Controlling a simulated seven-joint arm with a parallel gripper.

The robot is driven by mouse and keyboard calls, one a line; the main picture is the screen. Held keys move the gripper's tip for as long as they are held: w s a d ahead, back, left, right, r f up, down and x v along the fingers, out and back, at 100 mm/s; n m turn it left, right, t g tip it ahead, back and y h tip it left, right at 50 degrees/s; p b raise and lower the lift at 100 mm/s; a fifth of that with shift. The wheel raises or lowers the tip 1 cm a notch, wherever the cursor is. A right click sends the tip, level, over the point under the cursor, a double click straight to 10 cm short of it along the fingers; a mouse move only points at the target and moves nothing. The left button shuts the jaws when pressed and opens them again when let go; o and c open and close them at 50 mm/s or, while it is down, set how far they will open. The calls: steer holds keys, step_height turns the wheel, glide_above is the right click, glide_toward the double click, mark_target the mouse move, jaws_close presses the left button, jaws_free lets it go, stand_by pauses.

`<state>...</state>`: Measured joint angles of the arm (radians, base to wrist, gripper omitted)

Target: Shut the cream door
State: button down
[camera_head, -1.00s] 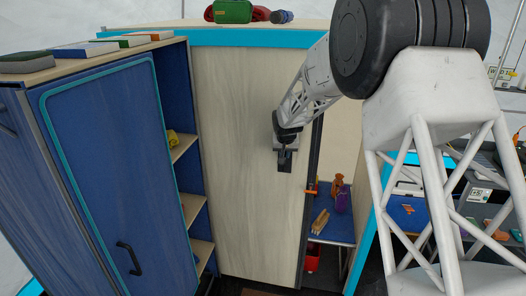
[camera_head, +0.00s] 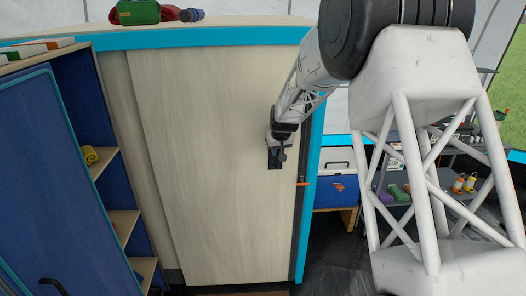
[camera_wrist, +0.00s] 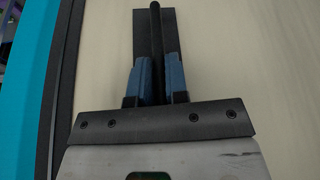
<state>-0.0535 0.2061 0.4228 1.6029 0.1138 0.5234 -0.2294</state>
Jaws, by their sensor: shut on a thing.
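The cream door (camera_head: 215,150) is a tall pale wood sliding panel on the cabinet. Its right edge lies close to the dark strip beside the cabinet's cyan right post, and the cabinet's inside is hidden behind it. A dark upright handle bar (camera_wrist: 155,25) on a dark plate is fixed near the door's right side. My gripper (camera_head: 277,146) is at this handle. In the wrist view, the blue fingers (camera_wrist: 158,64) of my gripper stand on both sides of the bar and are shut on it.
A blue cabinet (camera_head: 30,170) with open shelves stands at the left. A small orange piece (camera_head: 303,184) sits by the door's right edge. A green bag (camera_head: 138,12) lies on the cabinet top. A shelf unit with bottles is at the right, partly behind my arm.

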steer(key=shift+s+d+f, duration=0.1)
steer(key=shift+d, duration=0.55)
steer(key=c, duration=1.2)
jaws_free()
steer(key=shift+o, duration=0.2)
steer(key=shift+r, duration=0.2)
steer(key=v, duration=0.7)
steer(key=shift+r, duration=0.2)
steer(key=shift+s, duration=0.1)
